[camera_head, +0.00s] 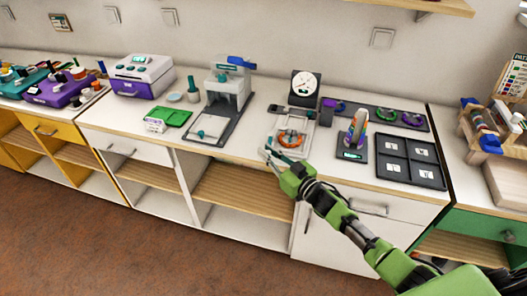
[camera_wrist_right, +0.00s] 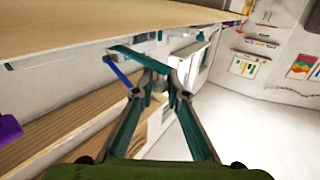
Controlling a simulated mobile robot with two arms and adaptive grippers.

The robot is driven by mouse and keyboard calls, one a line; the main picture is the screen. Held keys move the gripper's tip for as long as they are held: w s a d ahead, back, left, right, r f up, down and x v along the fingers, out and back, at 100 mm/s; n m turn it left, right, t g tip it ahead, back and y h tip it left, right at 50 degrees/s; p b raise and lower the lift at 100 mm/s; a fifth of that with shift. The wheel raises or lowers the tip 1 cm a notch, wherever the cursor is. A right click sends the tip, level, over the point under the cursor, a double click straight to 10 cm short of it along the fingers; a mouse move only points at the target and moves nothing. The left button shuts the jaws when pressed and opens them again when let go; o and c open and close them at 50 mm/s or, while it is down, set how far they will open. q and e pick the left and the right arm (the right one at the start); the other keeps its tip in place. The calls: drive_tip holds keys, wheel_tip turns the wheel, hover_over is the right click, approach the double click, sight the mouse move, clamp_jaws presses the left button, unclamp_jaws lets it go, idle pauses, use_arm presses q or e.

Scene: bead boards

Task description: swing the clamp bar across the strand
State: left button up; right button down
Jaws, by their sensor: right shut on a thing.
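The strand appears as an orange loop (camera_head: 291,139) on a white board (camera_head: 277,150) near the counter's front edge. My right gripper (camera_head: 270,158) is at the front left corner of that board, its arm coming from the lower right. In the right wrist view, its fingers close together (camera_wrist_right: 158,72) on a thin teal bar (camera_wrist_right: 135,55), which looks like the clamp bar. The bar sticks out to the left past the fingertips, beside the counter edge. Its pivot is hidden and the strand does not show there. My left gripper is not in view.
A white press-like machine (camera_head: 222,88) stands left of the board, and a dial scale (camera_head: 305,85) behind it. Bare counter (camera_head: 250,130) lies left of the board.

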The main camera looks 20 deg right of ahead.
drive_tip(key=d+n+g+y+b, duration=0.1)
drive_tip(key=d+n+y+b, duration=0.1)
drive_tip(key=s+d+n+g+y+b, duration=0.1)
drive_tip(key=n+g+y+b, duration=0.1)
drive_tip(key=y, duration=0.1)
drive_tip(key=shift+d, duration=0.35)
drive_tip(key=c, duration=2)
unclamp_jaws()
drive_tip(key=shift+d, duration=0.1)
drive_tip(key=v, duration=1.2)
drive_tip(key=shift+w+d, duration=0.1)
drive_tip(key=shift+w, duration=0.05)
